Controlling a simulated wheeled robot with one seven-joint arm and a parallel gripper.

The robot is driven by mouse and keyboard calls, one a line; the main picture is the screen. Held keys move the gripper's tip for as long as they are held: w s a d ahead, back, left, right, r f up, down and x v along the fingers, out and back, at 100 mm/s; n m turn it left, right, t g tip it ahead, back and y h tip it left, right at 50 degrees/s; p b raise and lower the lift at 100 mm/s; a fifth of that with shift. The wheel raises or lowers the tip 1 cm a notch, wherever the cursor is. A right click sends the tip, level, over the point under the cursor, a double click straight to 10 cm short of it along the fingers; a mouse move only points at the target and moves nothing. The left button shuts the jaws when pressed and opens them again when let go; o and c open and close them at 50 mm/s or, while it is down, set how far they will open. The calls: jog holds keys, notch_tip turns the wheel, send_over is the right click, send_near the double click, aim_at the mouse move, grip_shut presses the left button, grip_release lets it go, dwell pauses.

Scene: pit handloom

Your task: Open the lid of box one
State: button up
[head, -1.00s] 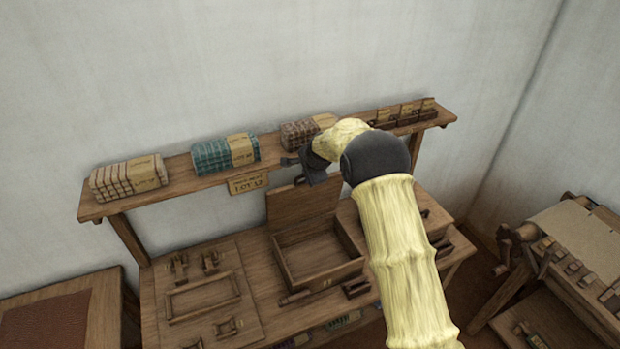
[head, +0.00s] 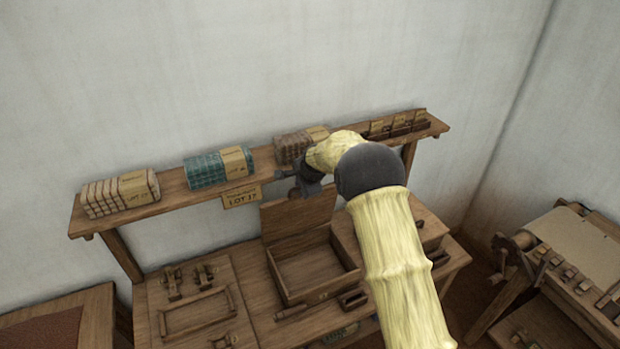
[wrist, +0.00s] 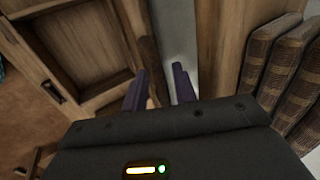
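An open wooden box (head: 309,293) stands on the bench in the head view, its inside empty. A small tag on its front is too small to read, so I cannot tell its number. Its lid (head: 296,217) stands raised at the back, close to upright. My gripper (head: 303,189) is at the lid's top edge, just below the shelf and partly hidden by my wrist. In the wrist view my gripper's two dark fingers (wrist: 160,88) are apart. The lid (wrist: 139,30) shows beside the left finger; I cannot tell whether they touch. Nothing is held.
The shelf (head: 172,189) behind bears several cloth bundles, including a teal one (head: 217,167). It runs close to my fingers in the wrist view (wrist: 217,50). A second, closed box partly shows behind my arm. A loom-like frame (head: 570,245) stands at right.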

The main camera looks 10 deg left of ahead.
jog(key=shift+s+r, duration=0.2)
jog(key=shift+r, duration=0.1)
jog(key=b+v, duration=0.5)
jog(key=v, duration=1.1)
jog(key=shift+d, duration=0.45)
jog(key=shift+c, duration=0.2)
